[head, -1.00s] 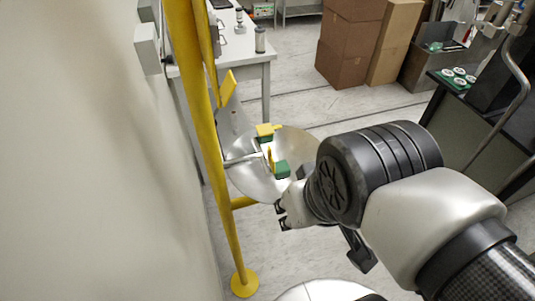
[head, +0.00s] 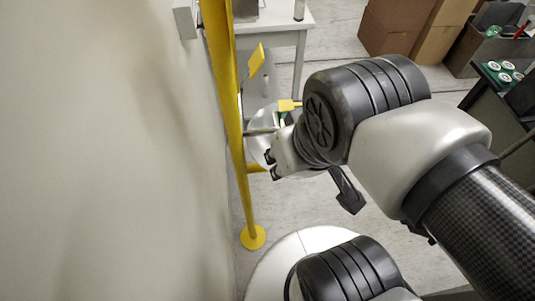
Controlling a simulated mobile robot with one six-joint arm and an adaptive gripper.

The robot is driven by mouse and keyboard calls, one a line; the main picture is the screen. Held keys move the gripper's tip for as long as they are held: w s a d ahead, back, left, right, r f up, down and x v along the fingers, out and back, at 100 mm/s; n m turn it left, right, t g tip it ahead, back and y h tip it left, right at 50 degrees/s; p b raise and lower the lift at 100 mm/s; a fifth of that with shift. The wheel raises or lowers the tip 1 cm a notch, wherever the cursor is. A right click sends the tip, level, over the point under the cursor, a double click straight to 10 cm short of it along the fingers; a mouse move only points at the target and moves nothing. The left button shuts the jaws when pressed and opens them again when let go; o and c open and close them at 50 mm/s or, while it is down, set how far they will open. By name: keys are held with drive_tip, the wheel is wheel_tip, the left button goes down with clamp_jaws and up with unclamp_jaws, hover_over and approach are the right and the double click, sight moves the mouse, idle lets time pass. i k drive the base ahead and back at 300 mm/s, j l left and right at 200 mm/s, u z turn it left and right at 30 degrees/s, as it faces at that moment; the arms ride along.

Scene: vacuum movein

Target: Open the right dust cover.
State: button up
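A metal eyewash bowl (head: 258,147) hangs on a yellow pole (head: 229,130). My arm hides most of the bowl. One yellow dust cover (head: 288,105) shows above the bowl, just left of my arm's black joint, with a little green below it. The other cover is hidden behind my arm. I cannot tell whether either cover is open. My gripper (head: 271,165) is at the near left edge of the bowl, close to the pole. Its two dark fingertips are apart, with nothing seen between them.
A yellow paddle (head: 257,60) stands above the bowl. A wall (head: 110,150) runs along the left. A white table (head: 280,22) is behind, and cardboard boxes (head: 395,28) are farther right. A dark bench is at the right edge.

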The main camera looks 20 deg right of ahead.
sight(284, 105)
drive_tip(key=l+u, duration=0.2)
drive_tip(key=u, duration=0.2)
drive_tip(key=i+l+u, duration=0.1)
drive_tip(key=l+u, duration=0.15)
drive_tip(key=u, duration=0.2)
drive_tip(key=l+u, duration=0.2)
drive_tip(key=u, duration=0.2)
drive_tip(key=l+u, duration=0.2)
drive_tip(key=u, duration=0.2)
drive_tip(key=k+l+z, duration=0.1)
drive_tip(key=z, duration=1.95)
drive_tip(key=i+l, duration=0.05)
